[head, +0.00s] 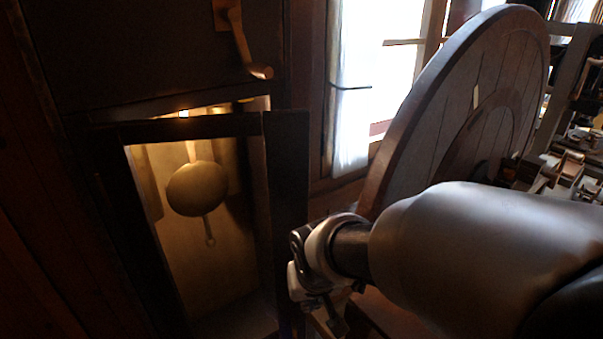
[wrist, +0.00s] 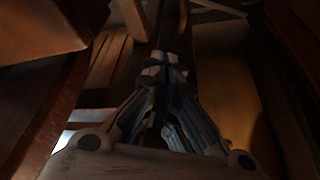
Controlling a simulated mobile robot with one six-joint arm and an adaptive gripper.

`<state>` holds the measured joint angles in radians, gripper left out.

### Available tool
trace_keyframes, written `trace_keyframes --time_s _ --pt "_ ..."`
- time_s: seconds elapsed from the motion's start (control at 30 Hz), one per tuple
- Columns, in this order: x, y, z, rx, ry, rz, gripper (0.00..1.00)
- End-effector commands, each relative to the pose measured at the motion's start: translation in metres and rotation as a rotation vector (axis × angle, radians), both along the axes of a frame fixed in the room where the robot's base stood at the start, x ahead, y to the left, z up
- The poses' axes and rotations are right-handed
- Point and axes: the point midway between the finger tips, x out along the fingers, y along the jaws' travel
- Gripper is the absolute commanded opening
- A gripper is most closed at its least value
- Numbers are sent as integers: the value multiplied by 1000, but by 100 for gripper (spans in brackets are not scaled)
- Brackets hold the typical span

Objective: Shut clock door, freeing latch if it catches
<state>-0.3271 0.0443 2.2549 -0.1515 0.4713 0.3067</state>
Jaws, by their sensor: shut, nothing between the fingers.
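The clock door (head: 288,170) is a dark wooden frame low on the tall case. It stands ajar, with a lit gap along its top edge. Through its opening a round pendulum bob (head: 197,188) shows inside the lit case. Above the door, a wooden turn latch (head: 241,42) hangs down at a slant on the case front, its lower tip above the door's top rail. My gripper (head: 325,318) is just right of the door's free edge, low down; whether it touches is unclear. In the wrist view its fingers (wrist: 164,72) are together and empty.
A large wooden wheel (head: 460,105) stands close on the right, behind my arm. A bright window (head: 385,65) lies between it and the case. A cluttered bench (head: 575,155) is at the far right. Space directly before the clock looks clear but dark.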

Motion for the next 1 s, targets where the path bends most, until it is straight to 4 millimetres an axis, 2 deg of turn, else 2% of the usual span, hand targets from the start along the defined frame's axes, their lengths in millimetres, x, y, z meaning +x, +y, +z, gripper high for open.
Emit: trace_keyframes --time_s 0.13,0.57,0.77,1.0 --pt "9 1 0 0 2 -1 0" --pt "13 1 1 0 2 7 0" --pt "42 4 4 1 8 89 0" --pt "95 13 1 1 3 250 0"
